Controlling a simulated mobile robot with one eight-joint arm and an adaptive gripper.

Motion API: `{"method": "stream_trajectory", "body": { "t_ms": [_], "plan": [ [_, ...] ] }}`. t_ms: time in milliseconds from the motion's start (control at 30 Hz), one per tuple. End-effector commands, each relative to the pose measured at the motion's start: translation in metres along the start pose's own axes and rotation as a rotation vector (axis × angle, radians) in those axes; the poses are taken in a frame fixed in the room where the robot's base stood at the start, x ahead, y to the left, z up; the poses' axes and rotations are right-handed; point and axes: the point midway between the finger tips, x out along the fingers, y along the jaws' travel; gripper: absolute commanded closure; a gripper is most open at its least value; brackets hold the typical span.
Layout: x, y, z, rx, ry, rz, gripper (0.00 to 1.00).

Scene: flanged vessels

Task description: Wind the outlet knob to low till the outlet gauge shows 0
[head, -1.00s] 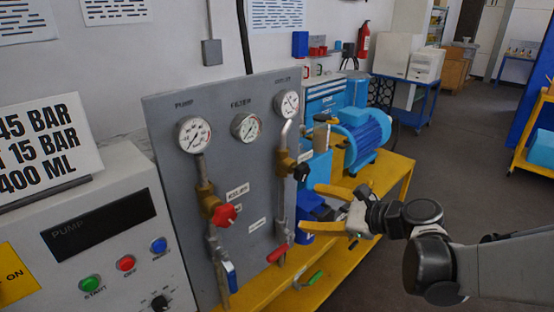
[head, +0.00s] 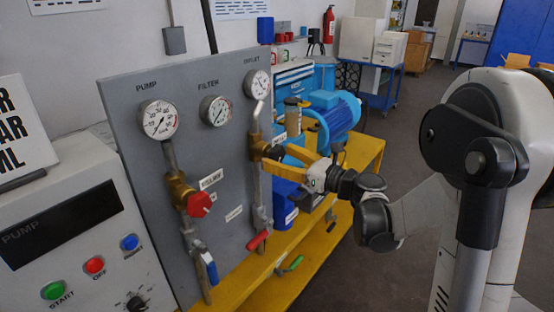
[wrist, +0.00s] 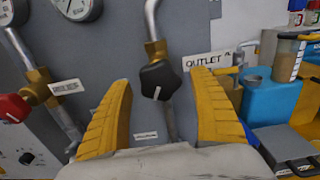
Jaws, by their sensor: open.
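The outlet knob (wrist: 160,80) is black with a white mark and sits on a brass valve, beside a label reading OUTLET (wrist: 207,60). In the wrist view my gripper (wrist: 163,105) is open, with one yellow finger on each side of the knob; I cannot tell if either touches it. In the head view my gripper (head: 282,162) is at the outlet valve (head: 257,145), and its fingers partly hide the knob. The outlet gauge (head: 258,84) is a round white dial at the panel's upper right; its reading is too small to tell.
The pump gauge (head: 160,119) and filter gauge (head: 215,110) are on the same grey panel (head: 130,85). A red knob (head: 199,203) is to the left. A red-handled lever (head: 258,240) is below the outlet valve. A blue motor (head: 335,115) stands behind on a yellow bench.

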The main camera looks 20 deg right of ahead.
Motion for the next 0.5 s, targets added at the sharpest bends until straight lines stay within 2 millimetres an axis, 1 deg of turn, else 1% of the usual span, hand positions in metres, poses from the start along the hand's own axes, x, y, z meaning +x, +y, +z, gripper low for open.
{"method": "stream_trajectory", "body": {
  "t_ms": [100,367,400,467,500],
  "plan": [
    [0.0077,0.0004,-0.0004,0.000,0.000,0.000,0.29],
    [0.0091,0.0002,0.0003,-0.001,0.000,0.000,0.29],
    [0.0091,0.0002,0.0003,-0.001,0.000,0.000,0.34],
    [0.0090,0.0001,0.0003,-0.001,0.000,0.000,0.52],
    [0.0090,0.0001,0.0003,-0.001,0.000,0.000,0.64]
  ]
}}
